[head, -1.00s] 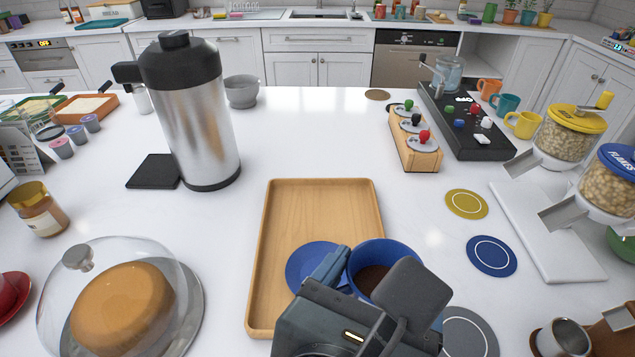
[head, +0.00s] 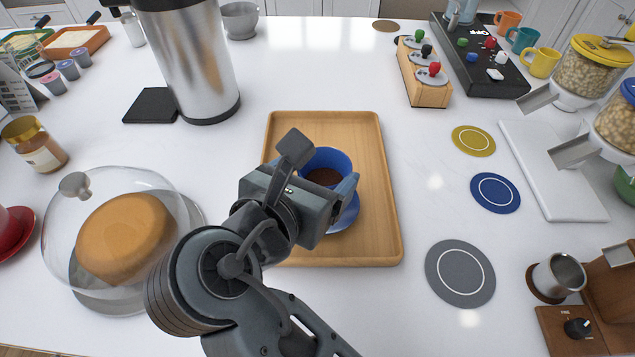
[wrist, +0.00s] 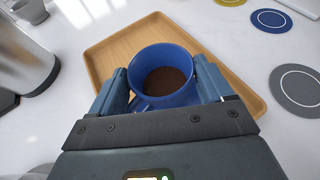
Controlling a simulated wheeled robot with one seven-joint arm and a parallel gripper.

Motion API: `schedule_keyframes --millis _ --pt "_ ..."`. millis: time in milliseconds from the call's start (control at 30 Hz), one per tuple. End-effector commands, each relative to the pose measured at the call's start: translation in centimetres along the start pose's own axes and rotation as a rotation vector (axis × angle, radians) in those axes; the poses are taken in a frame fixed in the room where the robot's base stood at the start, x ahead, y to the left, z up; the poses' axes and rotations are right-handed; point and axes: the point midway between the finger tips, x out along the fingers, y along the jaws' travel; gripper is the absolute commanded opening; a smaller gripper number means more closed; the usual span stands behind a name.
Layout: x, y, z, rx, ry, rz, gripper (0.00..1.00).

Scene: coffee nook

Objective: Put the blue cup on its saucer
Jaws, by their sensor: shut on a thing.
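The blue cup (head: 332,160), with dark coffee in it, is upright between the fingers of my gripper (head: 312,176), above the wooden tray. In the wrist view the cup (wrist: 163,97) sits between both fingers, which press on its sides. The blue saucer (head: 346,218) lies on the tray and is partly hidden by my gripper. In the head view the cup appears just beyond the saucer's visible part. I cannot tell how high the cup is or whether it overlaps the saucer.
The wooden tray (head: 385,245) has a raised rim. A steel flask (head: 195,70) stands at the back left, and a glass-domed cake (head: 125,235) at the left. Yellow, blue and grey coasters (head: 460,272) lie to the right. The tray's far part is bare.

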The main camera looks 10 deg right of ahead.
Motion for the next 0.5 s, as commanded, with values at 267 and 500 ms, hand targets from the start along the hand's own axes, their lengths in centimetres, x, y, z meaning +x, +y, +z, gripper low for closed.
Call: schedule_keyframes --millis 267,500 --pt "1.0 -0.1 -2.4 0.001 -0.001 0.000 0.38" --pt "1.0 -0.1 -2.5 -0.001 -0.001 0.000 0.38"
